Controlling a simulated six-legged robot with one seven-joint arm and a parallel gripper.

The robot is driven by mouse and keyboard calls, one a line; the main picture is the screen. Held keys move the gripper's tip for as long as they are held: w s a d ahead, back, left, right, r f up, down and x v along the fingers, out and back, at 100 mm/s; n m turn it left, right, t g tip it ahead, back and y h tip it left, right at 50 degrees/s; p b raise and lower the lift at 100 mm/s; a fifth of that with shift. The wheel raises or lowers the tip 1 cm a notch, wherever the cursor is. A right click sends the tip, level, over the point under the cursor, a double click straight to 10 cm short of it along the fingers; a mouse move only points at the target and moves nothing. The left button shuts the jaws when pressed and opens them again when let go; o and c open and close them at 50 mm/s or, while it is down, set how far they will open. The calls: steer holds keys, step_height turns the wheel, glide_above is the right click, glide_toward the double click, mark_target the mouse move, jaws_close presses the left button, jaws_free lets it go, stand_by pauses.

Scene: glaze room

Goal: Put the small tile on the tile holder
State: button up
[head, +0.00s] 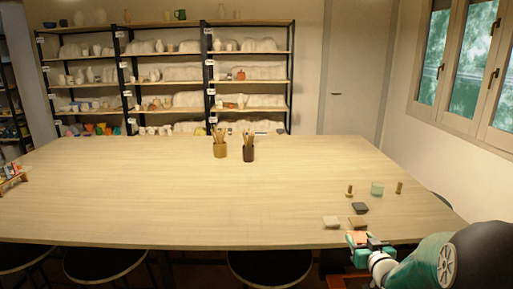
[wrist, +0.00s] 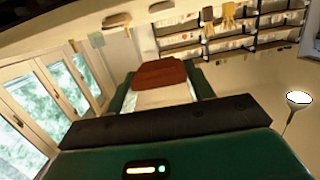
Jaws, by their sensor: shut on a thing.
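My gripper (head: 366,240) is at the table's front right edge in the head view, its teal fingers shut on a small reddish-brown tile (head: 357,237). In the wrist view the small tile (wrist: 160,73) lies between the two fingers of my gripper (wrist: 160,84). I cannot tell for certain which thing is the tile holder; a small rack (head: 12,173) with colourful pieces is cut off at the table's left edge.
Near my gripper on the table (head: 200,200) lie a whitish tile (head: 331,222), a brown tile (head: 357,222) and a dark tile (head: 360,207). Behind them stand a pale green block (head: 377,188) and two small brownish pieces (head: 349,190) (head: 399,188).

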steer(key=s+a+f, duration=0.1)
steer(key=a+f, duration=1.5)
steer(key=f, duration=0.1)
steer(key=shift+s+f+m+h, duration=0.3)
steer(key=shift+s+h, duration=0.05)
steer(key=shift+h, duration=0.05)
